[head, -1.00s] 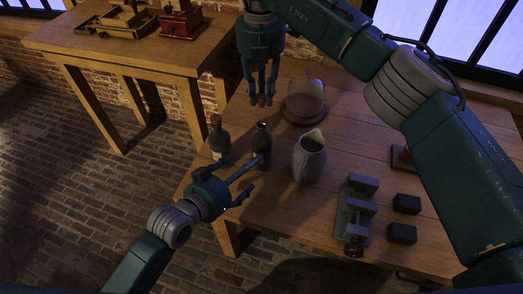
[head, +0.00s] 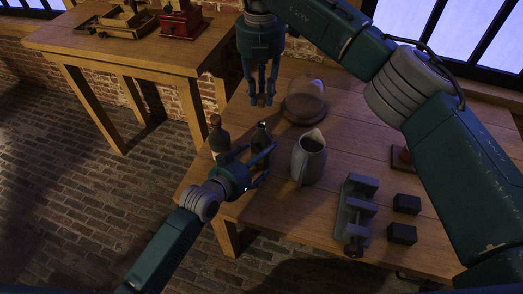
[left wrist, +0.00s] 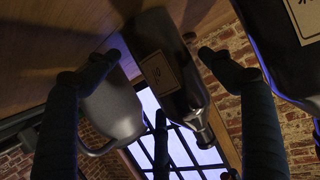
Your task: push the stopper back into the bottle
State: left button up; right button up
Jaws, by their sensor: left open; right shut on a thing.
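The dark open bottle (head: 262,132) stands upright on the table, its mouth uncovered. My left gripper (head: 256,157) is open at its front, with fingers on either side of it. In the left wrist view the labelled bottle (left wrist: 172,68) shows between the spread fingers (left wrist: 159,58); I cannot tell whether they touch it. My right gripper (head: 262,98) is shut on the small brown stopper (head: 262,100), held in the air above and behind the bottle.
A second dark bottle (head: 218,134) with a stopper stands just left. A grey jug (head: 310,160) stands close on the right. A glass dome (head: 305,100) is behind. A grey metal fixture (head: 357,210) and two black blocks (head: 406,204) lie at right.

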pick_arm(q)
jog(key=shift+x, duration=1.7)
jog(key=shift+r, duration=0.1)
jog(key=c, duration=1.5)
pick_arm(e)
send_over(261, 125)
jog(key=shift+f, duration=2.45)
jog(key=shift+f, duration=0.9)
jog(key=shift+f, duration=0.65)
jog(key=o, duration=0.8)
